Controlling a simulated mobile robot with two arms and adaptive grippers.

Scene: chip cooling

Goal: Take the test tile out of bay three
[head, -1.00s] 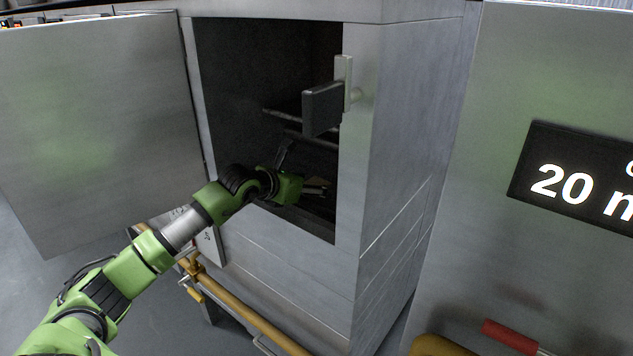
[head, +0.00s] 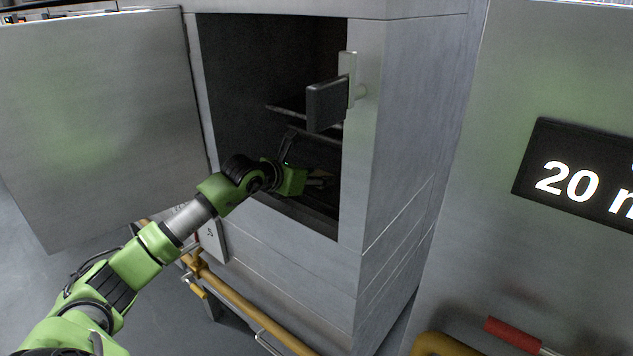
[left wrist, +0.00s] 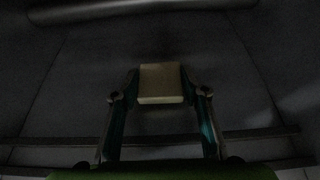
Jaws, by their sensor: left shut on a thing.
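The bay is a metal cabinet with a dark open chamber (head: 235,75); its door (head: 95,130) stands wide open to the left. My left gripper (head: 318,181) reaches in low through the opening. In the left wrist view, the left gripper (left wrist: 160,88) is shut on the test tile (left wrist: 160,84), a small pale block between its two fingertips. In the head view the tile is too dark and small to make out clearly. My right gripper is not in view.
Dark rails (head: 290,112) cross the chamber above my gripper. A dark latch block (head: 327,105) sticks out at the opening's right edge. A yellow rail (head: 250,308) runs along the cabinet's lower front. A black sign (head: 580,178) is on the panel at right.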

